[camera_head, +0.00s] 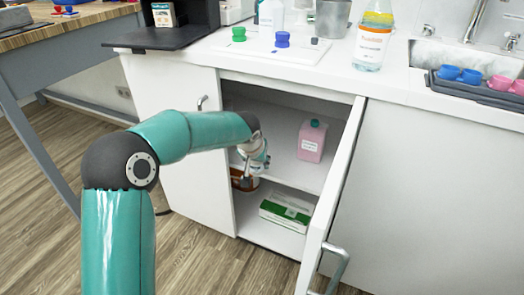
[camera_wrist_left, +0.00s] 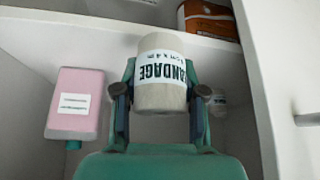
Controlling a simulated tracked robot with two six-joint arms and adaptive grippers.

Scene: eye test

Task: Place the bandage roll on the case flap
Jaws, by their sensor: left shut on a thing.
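The bandage roll (camera_wrist_left: 161,96) is an off-white cylinder with a printed label, upside down in the left wrist view. My left gripper (camera_wrist_left: 162,88) is shut on it, one finger on each side. In the head view my left gripper (camera_head: 256,160) is inside the open cabinet, in front of the upper shelf's left part; the roll is hard to make out there. A black open case stands on the counter at the upper left, with a flat black flap (camera_head: 150,39) laid out toward the front edge. My right gripper is not in view.
A pink bottle (camera_head: 312,140) stands on the cabinet shelf (camera_head: 284,165), right of my gripper. Below are a green-white box (camera_head: 287,211) and an orange-brown container (camera_head: 240,181). The open cabinet door (camera_head: 335,190) bounds the right. Bottles and coloured small items stand on the counter (camera_head: 310,52).

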